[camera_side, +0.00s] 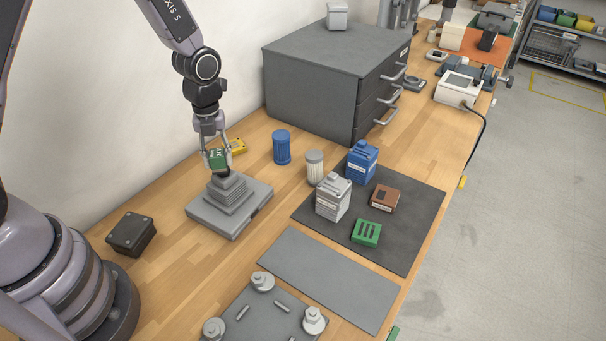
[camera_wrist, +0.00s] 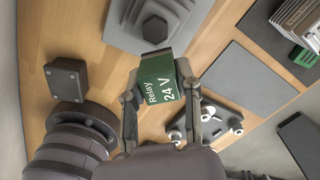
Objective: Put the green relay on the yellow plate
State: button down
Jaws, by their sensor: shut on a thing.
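My gripper (camera_side: 217,155) is shut on the green relay (camera_side: 218,163), a small box held between the two fingers. In the wrist view the relay (camera_wrist: 165,92) shows white lettering "Relay 24 V" between the fingertips of my gripper (camera_wrist: 160,98). In the side view the relay appears just over the top of a grey stepped block (camera_side: 204,213); I cannot tell whether they touch. A small flat yellow piece (camera_side: 238,146), which looks like the yellow plate, lies on the bench behind my gripper and is partly hidden by it. It is not visible in the wrist view.
A dark box (camera_side: 131,234) sits left of the stepped block. A blue cylinder (camera_side: 282,147) and a grey drawer cabinet (camera_side: 322,85) stand behind. A dark mat (camera_side: 405,245) holds several parts, including another green block (camera_side: 366,233). A bare grey mat (camera_side: 328,278) lies in front.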

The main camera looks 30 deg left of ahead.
jog(key=w+a+n, duration=0.2)
jog(key=a, duration=0.4)
jog(key=w+a+n, duration=0.2)
jog(key=w+a, duration=0.1)
jog(key=a, duration=0.4)
send_over(234, 145)
jog(key=s, duration=0.1)
jog(key=shift+n, duration=0.3)
notch_tip(234, 145, down, 8)
jog(key=shift+r, duration=0.1)
jog(key=shift+w+f, duration=0.35)
jog(key=shift+f, duration=0.05)
jog(key=shift+w+f, duration=0.15)
jog(key=shift+f, duration=1.55)
jog(key=shift+f, duration=0.1)
jog(key=c, duration=0.8)
grip_release()
